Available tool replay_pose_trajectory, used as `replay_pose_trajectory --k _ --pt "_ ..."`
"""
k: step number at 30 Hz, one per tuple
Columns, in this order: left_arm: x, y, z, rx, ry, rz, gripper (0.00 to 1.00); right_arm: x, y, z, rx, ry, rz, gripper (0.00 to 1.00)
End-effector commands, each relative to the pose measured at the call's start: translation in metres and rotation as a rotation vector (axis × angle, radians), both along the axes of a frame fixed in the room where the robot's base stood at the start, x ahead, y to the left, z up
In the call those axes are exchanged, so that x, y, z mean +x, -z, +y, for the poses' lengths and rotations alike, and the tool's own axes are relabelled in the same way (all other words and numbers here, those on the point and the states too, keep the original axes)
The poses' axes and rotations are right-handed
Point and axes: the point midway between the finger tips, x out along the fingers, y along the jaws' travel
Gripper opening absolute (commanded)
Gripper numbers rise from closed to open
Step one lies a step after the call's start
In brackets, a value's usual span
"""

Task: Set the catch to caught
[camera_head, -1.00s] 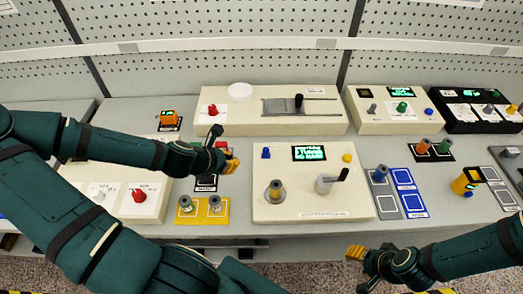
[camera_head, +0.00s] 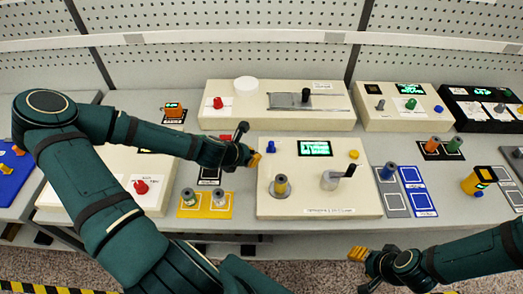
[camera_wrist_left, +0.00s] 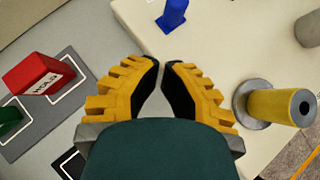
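A cream winding box (camera_head: 300,208) stands at mid-table with a lit display (camera_head: 315,148), a spindle carrying a yellow spool (camera_head: 281,186), and a crank (camera_head: 338,178). A small blue piece (camera_head: 272,147) on its upper left may be the catch; no label on it is readable. My left gripper (camera_head: 256,160) is at the box's left edge, just below and left of the blue piece. In the left wrist view its fingertips (camera_wrist_left: 161,63) nearly meet with nothing between them, and the blue piece (camera_wrist_left: 173,14) lies ahead, apart from them. My right gripper (camera_head: 358,254) hangs at the table's front, its opening unclear.
A red block (camera_wrist_left: 38,75) lies left of the gripper in the left wrist view. A yellow tray (camera_head: 206,211) with cylinders, blue trays (camera_head: 418,195), and a long box with a slider (camera_head: 306,97) surround the winding box.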

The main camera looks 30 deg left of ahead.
Motion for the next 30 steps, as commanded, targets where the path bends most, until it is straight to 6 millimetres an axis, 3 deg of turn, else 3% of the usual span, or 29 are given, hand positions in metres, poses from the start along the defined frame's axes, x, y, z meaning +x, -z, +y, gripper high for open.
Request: replay_pose_trajectory --k 9,23,30 --pt "0.036 0.002 -0.009 -0.001 0.001 -0.001 0.00 0.000 -0.001 0.000 0.000 0.000 0.000 0.47" --pt "0.042 0.002 -0.010 0.000 0.000 0.000 0.00 0.000 -0.001 0.000 0.000 0.000 0.000 0.47" --pt "0.054 0.003 -0.032 0.000 0.004 -0.001 0.00 0.000 0.002 0.000 0.000 0.000 0.000 0.47"
